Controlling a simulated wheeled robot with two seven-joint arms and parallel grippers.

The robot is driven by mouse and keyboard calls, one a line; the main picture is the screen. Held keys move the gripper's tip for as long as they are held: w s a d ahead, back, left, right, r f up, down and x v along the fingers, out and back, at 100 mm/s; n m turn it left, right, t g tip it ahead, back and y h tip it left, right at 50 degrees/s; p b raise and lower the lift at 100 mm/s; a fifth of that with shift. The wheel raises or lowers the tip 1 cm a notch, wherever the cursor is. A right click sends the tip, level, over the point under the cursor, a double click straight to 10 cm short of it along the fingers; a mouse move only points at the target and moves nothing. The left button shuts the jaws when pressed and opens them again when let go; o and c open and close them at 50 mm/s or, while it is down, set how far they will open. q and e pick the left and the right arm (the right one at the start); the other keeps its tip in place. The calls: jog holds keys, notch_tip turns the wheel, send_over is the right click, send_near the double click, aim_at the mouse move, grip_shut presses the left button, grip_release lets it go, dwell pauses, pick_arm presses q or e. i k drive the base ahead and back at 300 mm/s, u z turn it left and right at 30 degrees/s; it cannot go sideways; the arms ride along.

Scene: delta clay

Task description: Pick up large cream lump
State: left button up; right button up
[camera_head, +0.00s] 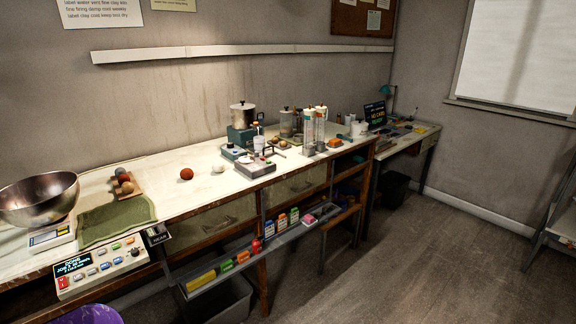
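A cream lump (218,168) sits on the pale worktop (165,197), just right of a red-brown ball (186,174). The two are apart. The cream lump looks rounded and small at this distance, and nothing covers it. Several more lumps in grey, brown and tan (127,187) lie on a small wooden board (137,189) to the left. Neither of my grippers shows in this view.
A metal bowl (38,199) on a scale (50,236), a green cloth (116,221) and a button panel (101,268) fill the left end. A pot (243,115), tall cylinders (309,127) and small devices stand right. A shelf (205,282) juts out below. The floor (430,260) at right is open.

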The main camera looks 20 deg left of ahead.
aim_at(218, 167)
jog(key=z, duration=0.5)
jog(key=i, duration=3)
jog(key=u, duration=2.7)
jog(key=i, duration=0.5)
jog(key=z, duration=0.1)
